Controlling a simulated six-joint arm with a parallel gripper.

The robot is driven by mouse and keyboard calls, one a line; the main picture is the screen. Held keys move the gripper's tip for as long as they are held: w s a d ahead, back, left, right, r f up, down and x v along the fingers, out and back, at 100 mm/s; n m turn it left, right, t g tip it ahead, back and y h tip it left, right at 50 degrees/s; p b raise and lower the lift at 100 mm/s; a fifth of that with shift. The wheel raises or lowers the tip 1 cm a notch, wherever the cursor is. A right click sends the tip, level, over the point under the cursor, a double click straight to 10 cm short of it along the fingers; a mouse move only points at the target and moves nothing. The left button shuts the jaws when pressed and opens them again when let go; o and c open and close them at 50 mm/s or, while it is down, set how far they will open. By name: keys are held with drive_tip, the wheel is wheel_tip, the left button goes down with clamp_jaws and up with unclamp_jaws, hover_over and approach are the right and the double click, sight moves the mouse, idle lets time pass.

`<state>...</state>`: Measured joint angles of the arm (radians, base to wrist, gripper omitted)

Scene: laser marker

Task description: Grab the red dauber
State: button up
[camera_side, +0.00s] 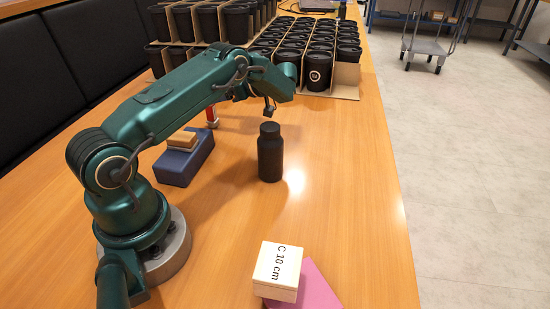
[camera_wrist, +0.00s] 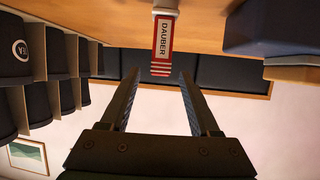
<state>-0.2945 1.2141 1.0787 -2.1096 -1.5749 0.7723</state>
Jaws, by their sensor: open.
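The red dauber (camera_wrist: 162,45) has a white label reading "DAUBER". It shows at the top middle of the wrist view, which is upside down. In the side view only a small red part of it (camera_side: 211,115) shows below my arm, beside the blue block; the rest is hidden behind the arm. My gripper (camera_wrist: 160,75) is open and empty. In the wrist view the dauber lines up with the gap between the two fingers, with its striped end near the fingertips. How far ahead it stands, I cannot tell. The fingers are not clear in the side view.
A blue block (camera_side: 173,168) with a wooden piece (camera_side: 182,139) on it lies near the dauber. A black bottle (camera_side: 270,155) stands mid-table. A wooden box (camera_side: 278,268) sits on a pink sheet (camera_side: 315,288) in front. Cartons of black cups (camera_side: 318,72) fill the back.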

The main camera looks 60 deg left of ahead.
wheel_tip(320, 180, down, 2)
drive_tip(key=shift+x, duration=2.55)
clamp_jaws()
